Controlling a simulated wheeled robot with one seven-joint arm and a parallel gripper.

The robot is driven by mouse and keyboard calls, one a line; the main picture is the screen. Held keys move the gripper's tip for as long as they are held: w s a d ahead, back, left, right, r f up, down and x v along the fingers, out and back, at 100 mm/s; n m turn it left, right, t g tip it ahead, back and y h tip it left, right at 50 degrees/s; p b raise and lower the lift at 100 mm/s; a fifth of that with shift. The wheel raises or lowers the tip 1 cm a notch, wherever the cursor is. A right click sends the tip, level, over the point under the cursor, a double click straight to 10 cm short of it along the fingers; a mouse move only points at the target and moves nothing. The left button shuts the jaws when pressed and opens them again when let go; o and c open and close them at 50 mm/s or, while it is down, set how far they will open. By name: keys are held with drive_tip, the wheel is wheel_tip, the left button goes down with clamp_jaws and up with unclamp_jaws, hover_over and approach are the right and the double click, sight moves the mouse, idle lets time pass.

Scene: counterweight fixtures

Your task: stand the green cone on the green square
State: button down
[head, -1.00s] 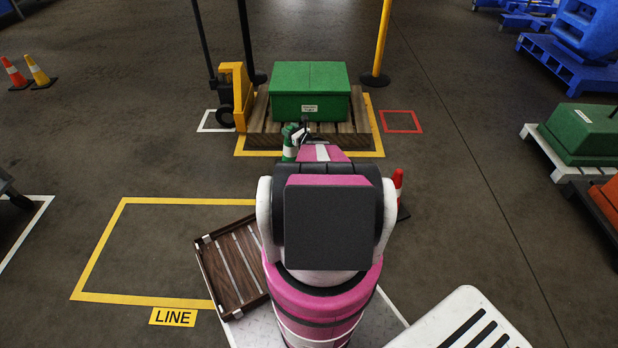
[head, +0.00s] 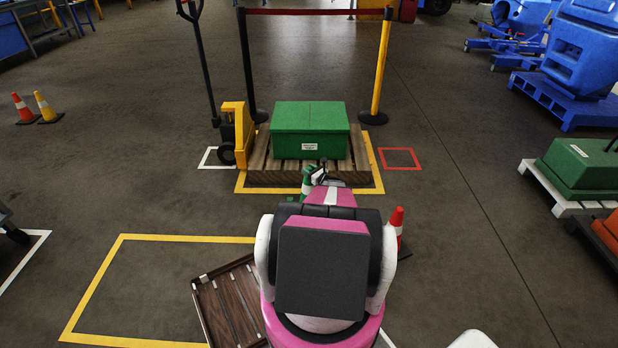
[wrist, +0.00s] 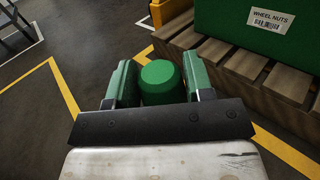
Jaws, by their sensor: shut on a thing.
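The green cone with a white band (head: 306,184) is in my gripper (head: 316,174), just in front of the pallet. In the wrist view its rounded green top (wrist: 163,82) sits between the two fingers of my gripper (wrist: 161,76), which are shut on it. Its lower part is hidden there, and I cannot tell whether its base touches the floor. I see no green square in either view; my arm hides part of the floor.
A wooden pallet (head: 349,176) with a green box (head: 310,130) stands inside a yellow outline. A yellow pallet jack (head: 236,133) is at its left. A red square (head: 400,158) and a white square (head: 208,158) are on the floor. An orange cone (head: 397,219) stands right of my arm.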

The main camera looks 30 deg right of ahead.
sight(307, 187)
wheel_tip(307, 187, down, 4)
drive_tip(key=shift+r, duration=0.1)
idle(0.4)
drive_tip(key=c, duration=0.5)
unclamp_jaws()
